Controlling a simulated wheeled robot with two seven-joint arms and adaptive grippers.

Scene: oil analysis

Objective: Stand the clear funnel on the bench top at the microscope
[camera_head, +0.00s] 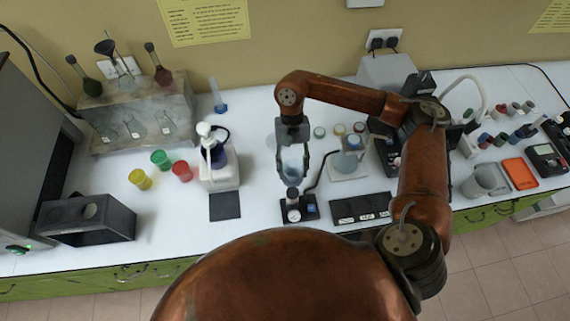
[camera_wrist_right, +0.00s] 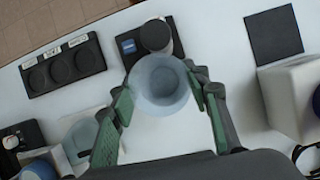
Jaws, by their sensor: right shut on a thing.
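The clear funnel (camera_head: 292,168) is a pale, bluish see-through piece between the fingers of my right gripper (camera_head: 293,175). In the right wrist view the funnel (camera_wrist_right: 158,88) shows its round wide mouth toward the camera, with the green-padded fingers of my right gripper (camera_wrist_right: 166,92) on both sides. It is held above the white bench top (camera_head: 265,185), just behind or over a small black device with a round metal part (camera_head: 294,211); the exact height is unclear. I cannot make out a microscope for certain; my arm covers part of the bench at right. My left gripper is out of view.
A black three-well tray (camera_head: 360,209) lies right of the small device. A white pump-bottle unit (camera_head: 219,172) and dark mat (camera_head: 225,206) stand left. A glass vessel on a pale base (camera_head: 348,160) is right of the gripper. Bench space between gripper and pump unit is clear.

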